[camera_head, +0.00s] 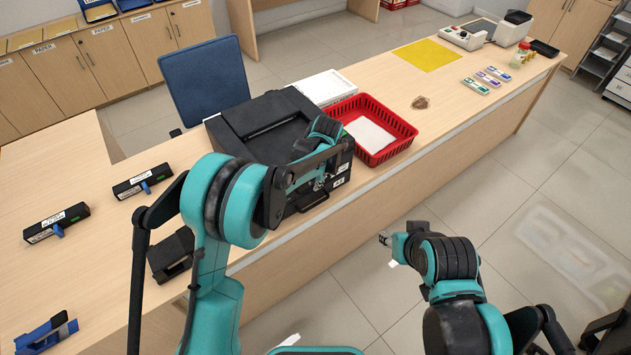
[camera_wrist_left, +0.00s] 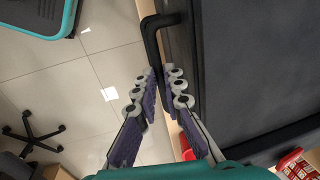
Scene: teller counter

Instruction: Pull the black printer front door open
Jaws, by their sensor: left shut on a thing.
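The black printer (camera_head: 268,122) stands on the counter in the head view. My left arm covers much of its front. A dark flap-like part (camera_head: 312,200) shows low at the front; I cannot tell how far the door stands open. My left gripper (camera_head: 325,181) is at the printer's front. In the left wrist view, my left gripper (camera_wrist_left: 160,76) is shut on the black bar handle (camera_wrist_left: 150,40) beside the printer's dark body (camera_wrist_left: 255,70). My right gripper (camera_head: 384,240) is in front of the counter, away from the printer; its jaw state is unclear.
A red basket (camera_head: 408,137) with white paper stands right of the printer. Black stamp-like items (camera_head: 58,222) lie left on the counter (camera_head: 110,250). A blue chair (camera_head: 204,75) is behind it. Open tiled floor (camera_head: 480,200) lies in front of the counter.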

